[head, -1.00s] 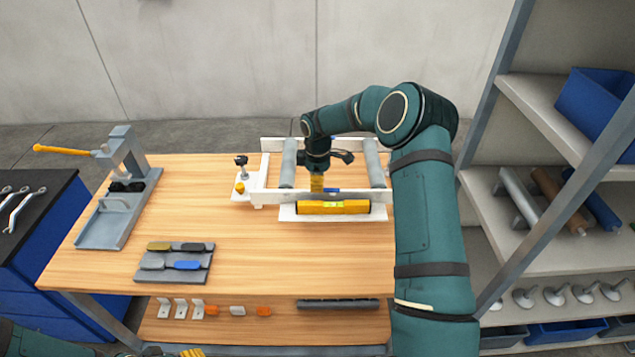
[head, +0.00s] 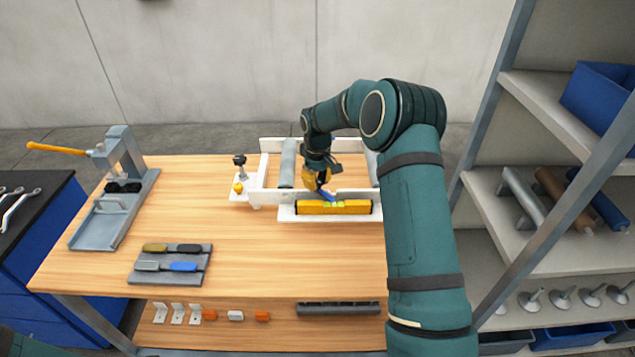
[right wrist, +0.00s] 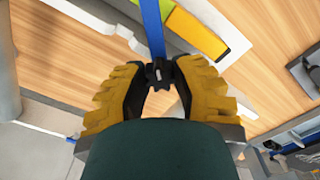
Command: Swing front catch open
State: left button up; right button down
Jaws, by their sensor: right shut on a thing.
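The front catch is a blue lever (head: 328,195) on the front rail of a white frame (head: 272,196) with rollers. It sits at an angle to the rail, its near end pointing towards the yellow level. My right gripper (head: 321,186) is over the front rail with its yellow-padded fingers shut on the catch. In the right wrist view the blue catch (right wrist: 152,28) runs up from between the black fingertips (right wrist: 158,73). The gripped end is mostly hidden by the fingertips. My left gripper is out of view.
A small clamp (head: 239,170) stands at the frame's left. A lever press (head: 118,190) and a grey tray of tools (head: 170,264) are further left. The front middle of the bench (head: 270,260) is clear.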

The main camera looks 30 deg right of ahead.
aim_at(318, 181)
jog(key=shift+m, duration=0.5)
jog(key=c, duration=0.7)
grip_release()
notch_tip(318, 181, up, 12)
jog(key=shift+r, duration=0.1)
dwell(0.4)
